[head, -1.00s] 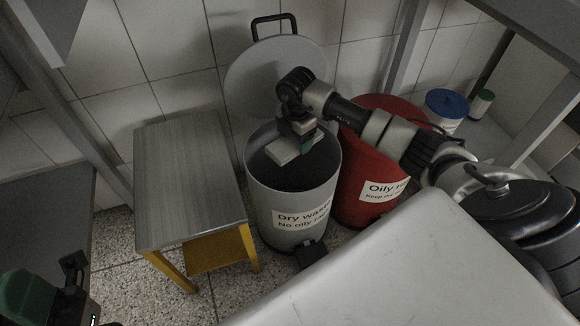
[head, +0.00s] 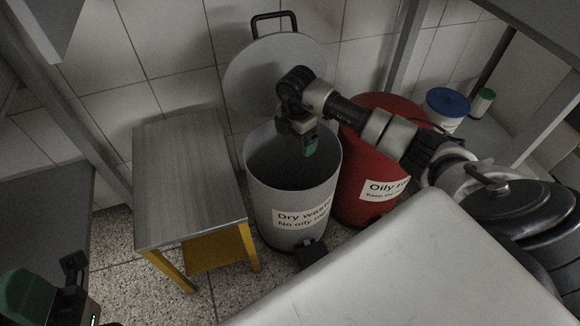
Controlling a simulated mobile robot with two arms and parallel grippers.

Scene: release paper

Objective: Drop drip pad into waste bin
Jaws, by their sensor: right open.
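The grey waste bin (head: 290,212), labelled "Dry waste, No oily", stands on the floor with its round lid (head: 250,75) raised behind it. My right gripper (head: 312,148) hangs over the bin's opening, pointing down, with its jaws open and nothing between them. The drip pad does not show; the bin's dark inside hides its bottom.
A red bin (head: 362,205) labelled "Oily" stands close at the right. A grey-topped stool with yellow legs (head: 185,180) stands left of the grey bin. A pale surface (head: 400,270) fills the lower right. A blue-lidded tub (head: 446,105) sits at the back right.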

